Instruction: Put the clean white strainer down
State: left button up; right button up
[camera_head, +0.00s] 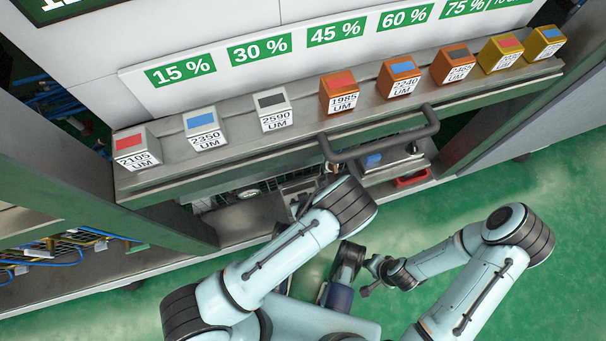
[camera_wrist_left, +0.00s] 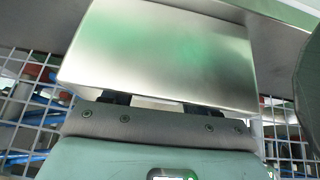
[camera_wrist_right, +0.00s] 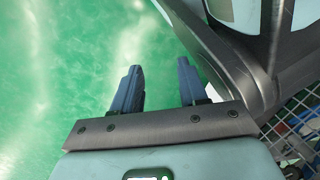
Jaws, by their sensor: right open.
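I cannot pick out the white strainer for certain. In the left wrist view a smooth metal block (camera_wrist_left: 160,50) lies directly in front of my left gripper (camera_wrist_left: 155,102) and covers its fingertips. A small pale piece shows between the dark finger bases, so I cannot tell whether the fingers hold the block. In the head view my left arm reaches under the machine's shelf and its gripper is largely hidden. My right gripper (camera_wrist_right: 160,88) is open and empty above the green floor, its two blue fingers apart; its fingertips are hard to make out in the head view.
A metal shelf (camera_head: 240,150) carries a row of white, orange and yellow labelled boxes under percent signs. A dark handle bar (camera_head: 385,137) juts out from its front. A red tray (camera_head: 412,179) sits below. Wire mesh (camera_wrist_left: 25,90) lies behind the metal block. Green floor is clear at right.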

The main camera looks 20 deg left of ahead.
pick_arm(q)
jog(key=o, duration=0.4)
jog(key=shift+c, duration=0.2)
jog(key=p+v, duration=0.4)
jog(key=v, duration=0.8)
pick_arm(e)
jog(key=w+a+r+t, duration=0.1)
jog(key=w+r+t, duration=0.1)
jog(key=w+r, duration=0.3)
jog(key=shift+w+a+r+n, duration=0.3)
jog(key=shift+a+r, duration=0.1)
jog(key=shift+r, duration=0.6)
pick_arm(q)
jog(key=shift+r, duration=0.15)
